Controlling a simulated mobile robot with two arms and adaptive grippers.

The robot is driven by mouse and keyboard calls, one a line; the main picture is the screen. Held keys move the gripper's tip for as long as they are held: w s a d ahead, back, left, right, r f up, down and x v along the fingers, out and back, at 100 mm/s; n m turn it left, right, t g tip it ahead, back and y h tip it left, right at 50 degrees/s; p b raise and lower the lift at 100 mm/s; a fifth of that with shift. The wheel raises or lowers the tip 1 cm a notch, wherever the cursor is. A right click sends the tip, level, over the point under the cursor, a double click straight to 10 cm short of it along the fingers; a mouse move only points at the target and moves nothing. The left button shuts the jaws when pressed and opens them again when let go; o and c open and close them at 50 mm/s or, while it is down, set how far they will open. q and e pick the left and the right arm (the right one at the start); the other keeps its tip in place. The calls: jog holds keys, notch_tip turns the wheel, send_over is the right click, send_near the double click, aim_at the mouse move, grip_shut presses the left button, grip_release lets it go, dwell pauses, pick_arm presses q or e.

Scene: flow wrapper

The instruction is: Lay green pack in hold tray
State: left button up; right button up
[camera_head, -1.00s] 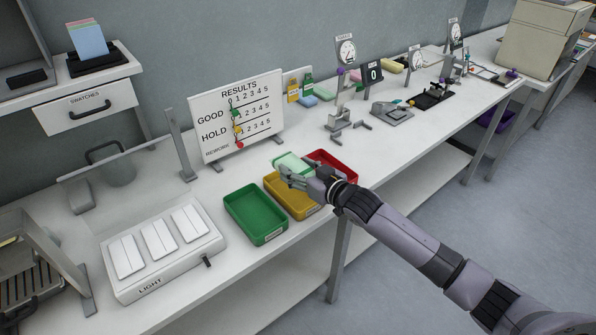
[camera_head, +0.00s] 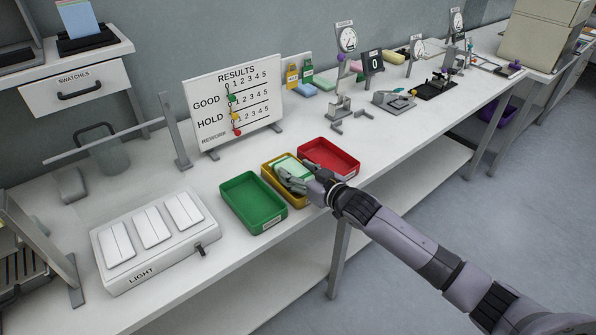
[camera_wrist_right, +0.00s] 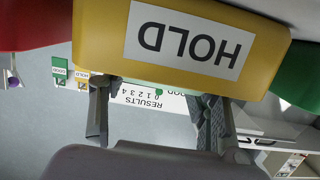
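The green pack (camera_head: 291,166) is pale green and sits low inside the yellow hold tray (camera_head: 267,176), within its rim. Whether it rests on the tray floor I cannot tell. My right gripper (camera_head: 298,178) reaches over the tray's front with its fingers at the pack's sides, shut on it. My left gripper is not in view.
A green tray (camera_head: 227,187) stands close on the left of the hold tray and a red tray (camera_head: 354,163) close on the right. The results board (camera_head: 200,75) stands behind. A light box (camera_head: 150,266) lies further left. Bare table lies behind the trays.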

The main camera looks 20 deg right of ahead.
jog(key=o, duration=0.5)
jog(key=shift+c, duration=0.2)
